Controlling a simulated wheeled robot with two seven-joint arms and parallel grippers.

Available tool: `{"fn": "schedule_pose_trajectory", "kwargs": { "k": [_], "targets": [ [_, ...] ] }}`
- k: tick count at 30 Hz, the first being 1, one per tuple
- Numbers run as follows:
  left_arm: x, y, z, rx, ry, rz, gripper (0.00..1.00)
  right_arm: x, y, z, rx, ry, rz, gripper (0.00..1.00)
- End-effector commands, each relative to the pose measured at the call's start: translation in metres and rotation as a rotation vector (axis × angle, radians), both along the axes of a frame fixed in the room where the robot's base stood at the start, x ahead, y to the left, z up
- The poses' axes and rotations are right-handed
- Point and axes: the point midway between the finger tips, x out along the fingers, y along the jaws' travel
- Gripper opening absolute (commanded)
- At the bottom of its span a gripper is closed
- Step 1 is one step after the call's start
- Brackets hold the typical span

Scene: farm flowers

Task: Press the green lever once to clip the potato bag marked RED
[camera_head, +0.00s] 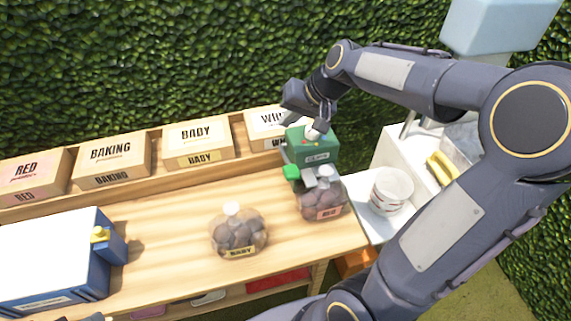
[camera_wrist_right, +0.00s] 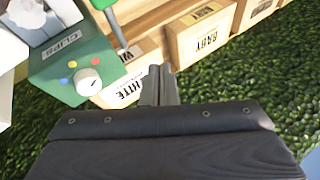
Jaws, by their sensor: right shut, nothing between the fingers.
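The green clip machine (camera_head: 318,147) stands at the right end of the wooden bench. Its green lever (camera_head: 291,172) sticks out at its front left. The potato bag marked RED (camera_head: 320,202) sits upright at the machine's front, its neck by the grey clip head. My right gripper (camera_head: 318,119) is shut and empty, above the back of the machine, apart from the lever. In the right wrist view, the shut fingertips (camera_wrist_right: 157,78) are beside the machine (camera_wrist_right: 75,70), near its white knob (camera_wrist_right: 89,81). My left gripper is not in view.
A bag marked BABY (camera_head: 239,232) stands mid-bench. Boxes marked RED (camera_head: 32,170), BAKING (camera_head: 111,155), BABY (camera_head: 198,138) and WHITE (camera_head: 264,122) line the back. A blue and white machine (camera_head: 60,262) is at the left. Bench between bags and boxes is clear.

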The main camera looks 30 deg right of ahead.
Motion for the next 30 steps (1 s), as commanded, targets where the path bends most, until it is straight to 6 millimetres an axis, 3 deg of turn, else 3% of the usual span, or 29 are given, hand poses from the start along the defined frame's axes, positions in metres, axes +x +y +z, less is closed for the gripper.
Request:
{"fn": "schedule_pose_trajectory", "kwargs": {
  "k": [11, 24, 30],
  "targets": [
    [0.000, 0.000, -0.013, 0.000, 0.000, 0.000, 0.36, -0.004, 0.001, -0.015, 0.000, 0.001, 0.000, 0.00],
    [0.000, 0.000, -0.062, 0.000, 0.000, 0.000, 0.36, -0.017, 0.004, -0.074, 0.001, 0.000, 0.002, 0.00],
    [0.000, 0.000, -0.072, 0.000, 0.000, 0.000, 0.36, -0.021, 0.005, -0.086, 0.000, -0.001, 0.001, 0.00]
  ]
}}
